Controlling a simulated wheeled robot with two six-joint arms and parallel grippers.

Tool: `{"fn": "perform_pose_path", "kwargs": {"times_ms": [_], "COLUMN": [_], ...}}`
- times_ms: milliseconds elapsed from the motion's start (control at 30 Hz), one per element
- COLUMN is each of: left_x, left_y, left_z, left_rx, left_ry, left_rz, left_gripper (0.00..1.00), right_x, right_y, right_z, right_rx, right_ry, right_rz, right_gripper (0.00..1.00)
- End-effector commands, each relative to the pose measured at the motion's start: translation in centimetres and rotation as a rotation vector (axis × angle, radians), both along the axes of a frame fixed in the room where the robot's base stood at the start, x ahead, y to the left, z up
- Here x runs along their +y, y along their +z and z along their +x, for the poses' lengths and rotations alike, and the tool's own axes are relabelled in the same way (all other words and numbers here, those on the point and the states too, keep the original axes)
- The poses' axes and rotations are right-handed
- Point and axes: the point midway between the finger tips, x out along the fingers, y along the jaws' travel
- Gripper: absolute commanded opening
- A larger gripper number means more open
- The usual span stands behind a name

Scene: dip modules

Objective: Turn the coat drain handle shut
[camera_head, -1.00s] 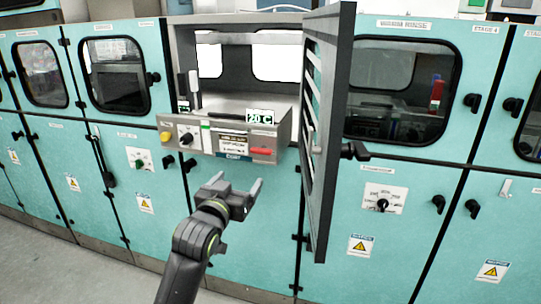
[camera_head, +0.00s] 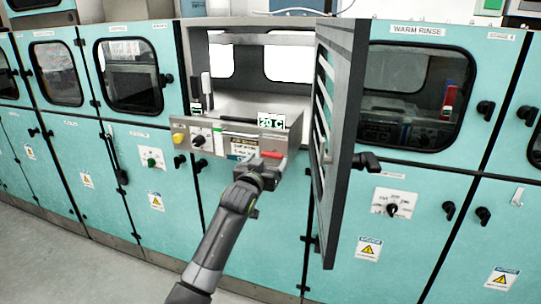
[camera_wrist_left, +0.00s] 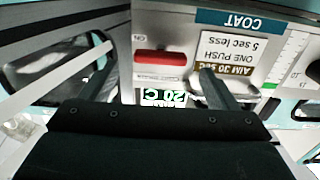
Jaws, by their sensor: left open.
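The red handle (camera_head: 272,155) lies level on the right part of the front panel, below the open door bay. It also shows in the left wrist view (camera_wrist_left: 160,57), which is upside down, beside a blue COAT label (camera_wrist_left: 243,22). My left gripper (camera_head: 262,168) is open in front of the panel, close to the red handle. In the left wrist view its two fingers stand apart, one on each side of the handle, with nothing gripped. I cannot tell whether a finger touches it. My right gripper is not in view.
The open grey louvred door (camera_head: 340,140) stands just right of my left gripper and sticks out toward me. The panel also bears a yellow button (camera_head: 178,138) and a black knob (camera_head: 199,140). A 20 C sign (camera_head: 271,121) stands above the handle. Grey floor is clear at lower left.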

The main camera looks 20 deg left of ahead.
Motion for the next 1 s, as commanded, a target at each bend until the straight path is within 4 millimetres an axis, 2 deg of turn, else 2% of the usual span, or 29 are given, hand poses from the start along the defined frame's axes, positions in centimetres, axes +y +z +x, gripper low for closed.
{"fn": "perform_pose_path", "kwargs": {"times_ms": [100, 300, 767, 1000], "left_x": [0.0, -0.1, -0.1, -0.1], "left_y": [0.1, 0.0, 0.0, 0.0], "left_z": [1.4, 3.0, 3.7, 3.7], "left_rx": [0.001, 0.002, 0.0, 0.0], "left_ry": [0.0, 0.0, 0.0, 0.0], "left_rz": [0.0, -0.001, -0.001, 0.0], "left_gripper": [0.82, 0.82, 0.82, 0.52], "right_x": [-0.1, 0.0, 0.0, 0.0], "right_y": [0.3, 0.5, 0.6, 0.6], "right_z": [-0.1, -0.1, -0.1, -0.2], "right_rx": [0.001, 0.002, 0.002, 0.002], "right_ry": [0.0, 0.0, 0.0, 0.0], "right_rz": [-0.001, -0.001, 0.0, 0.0], "right_gripper": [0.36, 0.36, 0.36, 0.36]}}
